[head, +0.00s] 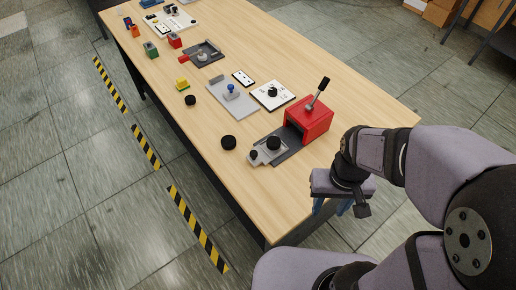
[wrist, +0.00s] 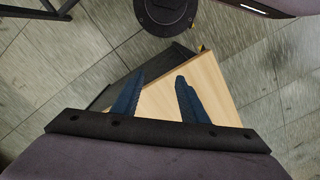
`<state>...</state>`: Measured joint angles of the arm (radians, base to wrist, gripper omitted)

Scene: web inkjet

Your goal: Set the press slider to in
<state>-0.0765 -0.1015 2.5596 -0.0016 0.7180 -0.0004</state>
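The red press (head: 309,119) stands near the right end of the table, with a black-knobbed lever on top. Its dark flat base (head: 289,150) runs out of the open front toward the lower left. A grey slider (head: 258,158) with black round knobs (head: 273,143) sits at the outer end of that base, outside the red housing. My gripper (head: 332,208) hangs beside the table's near right edge, apart from the press. In the wrist view its two blue fingers (wrist: 160,82) are spread with nothing between them. The press is not in the wrist view.
A black puck (head: 228,142) lies left of the slider. A white dial panel (head: 273,94) and a grey plate with a blue knob (head: 232,98) stand behind it. Small coloured blocks are farther back. The table's right corner (head: 400,121) is bare.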

